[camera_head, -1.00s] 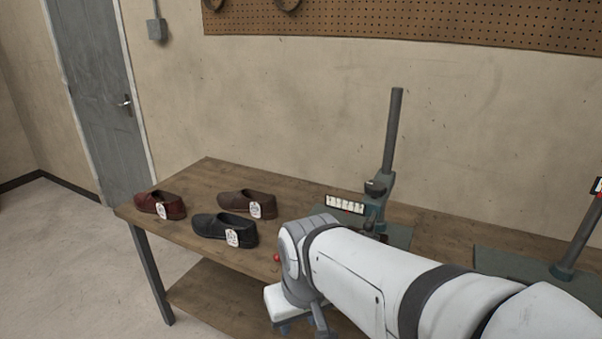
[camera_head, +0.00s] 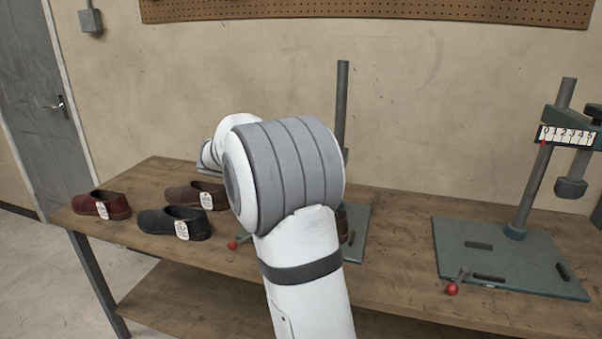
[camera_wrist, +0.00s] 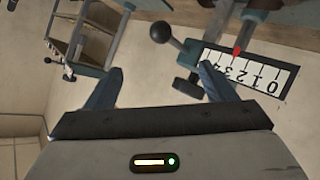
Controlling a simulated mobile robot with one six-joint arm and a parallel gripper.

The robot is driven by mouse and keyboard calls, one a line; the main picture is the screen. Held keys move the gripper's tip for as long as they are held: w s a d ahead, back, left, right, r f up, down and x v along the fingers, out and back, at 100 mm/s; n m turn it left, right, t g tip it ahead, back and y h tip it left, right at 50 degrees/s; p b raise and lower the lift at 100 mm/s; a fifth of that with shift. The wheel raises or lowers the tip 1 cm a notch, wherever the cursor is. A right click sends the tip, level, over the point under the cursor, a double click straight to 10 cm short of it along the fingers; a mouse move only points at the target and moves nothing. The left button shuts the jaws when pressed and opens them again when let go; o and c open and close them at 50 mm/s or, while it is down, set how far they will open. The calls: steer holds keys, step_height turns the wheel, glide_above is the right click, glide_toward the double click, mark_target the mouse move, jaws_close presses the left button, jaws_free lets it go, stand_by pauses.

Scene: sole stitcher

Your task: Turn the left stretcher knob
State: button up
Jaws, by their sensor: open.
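The left stretcher stands on the bench in the head view, its post (camera_head: 342,100) rising behind my arm and a red ball handle (camera_head: 233,245) showing at the front left. Its scale and knob are hidden there by my arm. In the wrist view, a dark ball knob on a short lever (camera_wrist: 161,33) sits beside a white numbered scale (camera_wrist: 250,75) with a red pointer. I cannot tell for certain which stretcher this is. My gripper (camera_wrist: 161,70) is open and empty, its two fingers apart below the ball knob in the picture.
The right stretcher (camera_head: 532,190) has a numbered scale (camera_head: 567,137) and red ball handle (camera_head: 452,289). Red (camera_head: 103,205), brown (camera_head: 197,195) and black (camera_head: 175,223) shoes with white tags sit on the wooden bench (camera_head: 400,280). A pegboard (camera_head: 380,10) hangs behind.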

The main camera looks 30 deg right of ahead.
steer(key=w+d+m+h, duration=0.1)
steer(key=w+m, duration=0.1)
steer(key=w+d+m+g+h+b, duration=0.1)
steer(key=w+d+m+h, duration=0.1)
steer(key=w, duration=0.1)
steer(key=w+d+m+g+h+b, duration=0.1)
steer(key=w+d+m, duration=0.1)
steer(key=shift+w+d+r+m+h, duration=0.15)
steer(key=shift+w+m+h, duration=0.1)
steer(key=shift+m+h, duration=0.15)
steer(key=x, duration=0.7)
steer(key=c, duration=1)
steer(key=shift+f, duration=0.25)
steer(key=shift+t+b, duration=0.3)
steer(key=shift+b, duration=0.15)
